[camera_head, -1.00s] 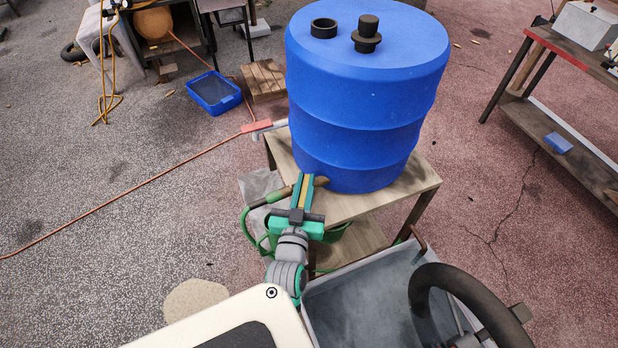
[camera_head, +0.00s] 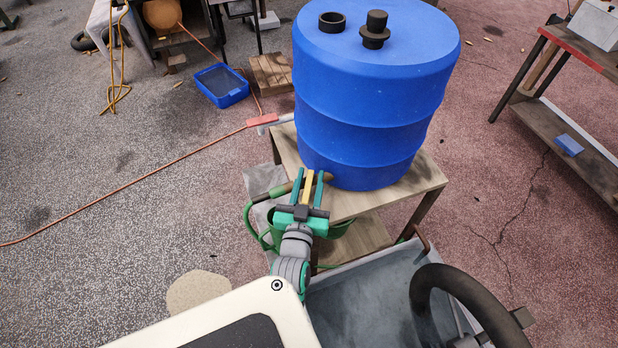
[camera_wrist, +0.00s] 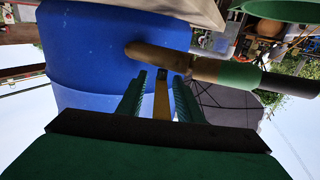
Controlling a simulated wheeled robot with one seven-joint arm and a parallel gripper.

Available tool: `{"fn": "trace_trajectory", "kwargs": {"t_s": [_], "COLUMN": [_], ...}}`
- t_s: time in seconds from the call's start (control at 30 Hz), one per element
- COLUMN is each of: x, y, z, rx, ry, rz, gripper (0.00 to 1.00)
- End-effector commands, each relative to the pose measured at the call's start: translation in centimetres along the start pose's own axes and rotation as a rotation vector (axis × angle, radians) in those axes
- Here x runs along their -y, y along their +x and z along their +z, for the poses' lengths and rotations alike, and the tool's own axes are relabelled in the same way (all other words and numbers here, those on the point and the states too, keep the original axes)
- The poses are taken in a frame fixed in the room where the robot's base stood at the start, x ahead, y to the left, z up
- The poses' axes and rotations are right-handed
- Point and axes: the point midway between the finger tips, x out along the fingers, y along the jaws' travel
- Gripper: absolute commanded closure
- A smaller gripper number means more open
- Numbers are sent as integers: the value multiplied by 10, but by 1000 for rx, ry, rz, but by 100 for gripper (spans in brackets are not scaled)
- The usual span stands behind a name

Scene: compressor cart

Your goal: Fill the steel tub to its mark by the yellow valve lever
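The yellow valve lever (camera_head: 308,186) is a thin strip beside the foot of the blue barrel (camera_head: 370,110). My gripper (camera_head: 309,178) is open, with one green finger on each side of the lever and gaps between. The lever also shows between the fingers in the wrist view (camera_wrist: 161,99). A brown pipe end (camera_wrist: 165,60) meets the barrel and joins a green sleeve (camera_wrist: 238,75). A grey open tub (camera_head: 365,305), possibly the steel tub, stands at the bottom of the head view. I see no fill mark or water level in it.
The barrel stands on a wooden stand (camera_head: 425,178). A red cord (camera_head: 130,190) crosses the floor. A workbench (camera_head: 560,120) is at right.

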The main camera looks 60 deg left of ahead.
Motion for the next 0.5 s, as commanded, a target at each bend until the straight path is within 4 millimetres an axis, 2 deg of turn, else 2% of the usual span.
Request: {"fn": "trace_trajectory", "kwargs": {"t_s": [0.17,0.5], "x": [0,0], "y": [-13,-65], "z": [1,2], "rx": [3,3], "ry": [0,1], "rz": [-1,-1], "gripper": [67,67]}}
